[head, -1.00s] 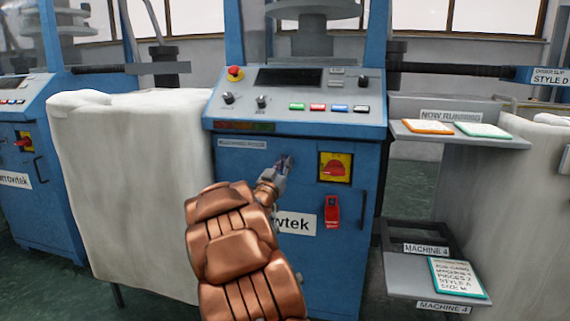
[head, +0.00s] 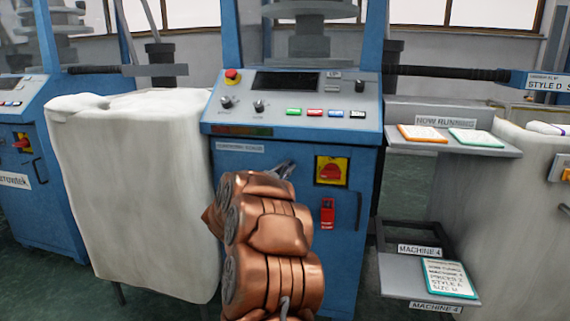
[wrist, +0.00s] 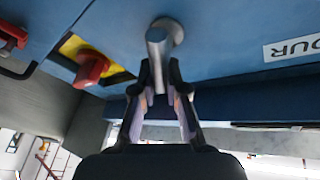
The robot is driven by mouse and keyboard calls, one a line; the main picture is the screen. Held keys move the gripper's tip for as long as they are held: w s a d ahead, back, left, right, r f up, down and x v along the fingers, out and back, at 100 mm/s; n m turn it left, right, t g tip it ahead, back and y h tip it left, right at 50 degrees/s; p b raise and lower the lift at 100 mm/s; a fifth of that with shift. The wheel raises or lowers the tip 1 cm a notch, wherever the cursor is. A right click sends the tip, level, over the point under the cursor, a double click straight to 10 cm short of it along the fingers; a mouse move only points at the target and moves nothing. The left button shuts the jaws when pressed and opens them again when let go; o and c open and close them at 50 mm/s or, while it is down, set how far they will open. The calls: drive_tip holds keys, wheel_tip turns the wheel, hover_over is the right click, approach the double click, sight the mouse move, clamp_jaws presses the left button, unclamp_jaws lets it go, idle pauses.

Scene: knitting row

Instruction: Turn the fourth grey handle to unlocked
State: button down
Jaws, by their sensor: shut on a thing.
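A grey metal handle (wrist: 160,42) stands out from the blue machine front in the wrist view. My gripper (wrist: 160,82) is shut on its free end there, with one finger on either side. In the head view my gripper (head: 284,170) is at the cabinet door (head: 343,225), below the printed label and left of the red switch. My arm hides most of the gripper and the handle in that view. I cannot read a locked or unlocked mark at the handle.
A red rotary switch on a yellow plate (head: 332,171) is right of my gripper, with a red padlock-like tag (head: 327,213) below. White fabric (head: 135,190) hangs at left. Shelves with cards (head: 440,145) stand at right, with a "MACHINE 4" label (head: 420,249).

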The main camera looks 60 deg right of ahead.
drive_tip(key=m, duration=0.2)
drive_tip(key=m+y+p, duration=0.1)
drive_tip(key=m+y, duration=0.1)
drive_tip(key=m, duration=0.1)
drive_tip(key=shift+s+d+f+m+g+p, duration=0.1)
drive_tip(key=shift+s+f+m+g+p, duration=0.2)
drive_tip(key=shift+s+f+g+p, duration=0.1)
drive_tip(key=m+y, duration=0.1)
drive_tip(key=m, duration=0.1)
drive_tip(key=f+m+y, duration=0.1)
drive_tip(key=m, duration=0.1)
drive_tip(key=shift+t, duration=0.4)
drive_tip(key=shift+s+d+f+m+y, duration=0.1)
drive_tip(key=shift+f+m+y, duration=0.1)
drive_tip(key=shift+m+y, duration=0.15)
drive_tip(key=c, duration=1.2)
unclamp_jaws()
drive_tip(key=shift+p, duration=0.3)
drive_tip(key=shift+r, duration=0.1)
drive_tip(key=v, duration=1.2)
